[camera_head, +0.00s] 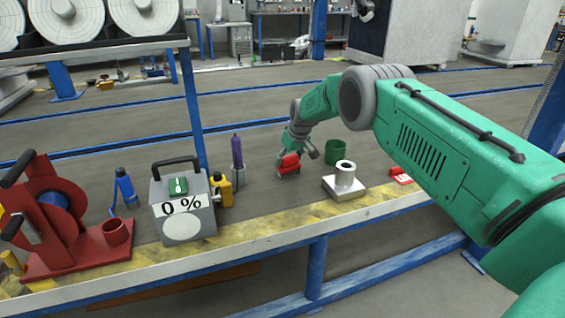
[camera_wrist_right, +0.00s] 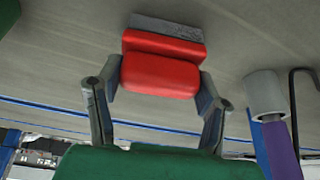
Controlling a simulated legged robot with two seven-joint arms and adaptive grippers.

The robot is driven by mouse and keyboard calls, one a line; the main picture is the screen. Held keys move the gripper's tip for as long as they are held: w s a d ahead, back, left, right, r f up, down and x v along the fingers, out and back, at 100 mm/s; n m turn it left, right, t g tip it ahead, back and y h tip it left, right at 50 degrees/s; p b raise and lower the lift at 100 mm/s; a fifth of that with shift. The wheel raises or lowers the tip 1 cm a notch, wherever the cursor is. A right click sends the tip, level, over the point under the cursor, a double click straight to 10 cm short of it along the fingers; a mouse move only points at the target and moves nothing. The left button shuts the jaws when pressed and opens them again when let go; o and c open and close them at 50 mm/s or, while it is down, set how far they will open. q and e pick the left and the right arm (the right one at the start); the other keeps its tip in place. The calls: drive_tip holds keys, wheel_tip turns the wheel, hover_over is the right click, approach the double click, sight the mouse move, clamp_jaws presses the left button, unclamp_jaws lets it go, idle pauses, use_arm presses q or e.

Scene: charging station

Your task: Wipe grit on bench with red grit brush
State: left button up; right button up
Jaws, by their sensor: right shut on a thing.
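The red grit brush (camera_head: 288,165) is in my right gripper (camera_head: 296,156), low over the bench (camera_head: 255,205) near its middle. In the right wrist view the red brush (camera_wrist_right: 160,76) sits between the two fingers of the right gripper (camera_wrist_right: 158,82), with its grey bristle strip facing the bench surface. The bristles are at or very close to the surface; I cannot tell if they touch. No grit can be made out on the bench. My left gripper is not in view.
A purple tool (camera_head: 237,150), yellow bottle (camera_head: 222,189) and grey 0 % box (camera_head: 184,207) stand left. Bench between the purple tool and brush is clear.

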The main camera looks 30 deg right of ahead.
drive_tip(key=shift+s+d+b, duration=0.2)
drive_tip(key=shift+d, duration=0.6)
drive_tip(key=shift+s+d+b, duration=0.2)
drive_tip(key=shift+d, duration=0.65)
drive_tip(key=shift+s+d+b, duration=0.2)
drive_tip(key=shift+d, duration=0.6)
drive_tip(key=shift+s+d+b, duration=0.2)
drive_tip(key=shift+d+b, duration=0.2)
drive_tip(key=shift+d, duration=0.45)
drive_tip(key=shift+s+d+b, duration=0.15)
drive_tip(key=shift+d+b, duration=0.2)
drive_tip(key=shift+d, duration=0.45)
drive_tip(key=shift+r, duration=0.1)
drive_tip(key=shift+r+p, duration=2.25)
drive_tip(key=shift+r, duration=0.7)
wheel_tip(320, 180, up, 3)
drive_tip(key=shift+r+p, duration=0.1)
drive_tip(key=shift+p, duration=1.1)
